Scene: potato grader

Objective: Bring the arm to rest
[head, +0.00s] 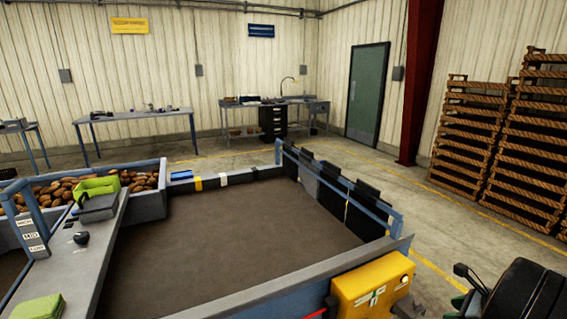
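A dark, rounded part of my arm (530,290) shows at the bottom right corner, cut off by the picture's edge. A thin black piece (468,276) sticks out to its left, beside the yellow box. I cannot make out two fingertips or anything held between them. The rest of the arm is out of the picture.
A yellow box (372,287) sits on the grader's near right corner. The wide dark belt (235,235) is bare. Potatoes (140,180) lie in a bin at left, near a grey ledge (75,265) with green items. Slatted crates (470,135) stand right; floor between is clear.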

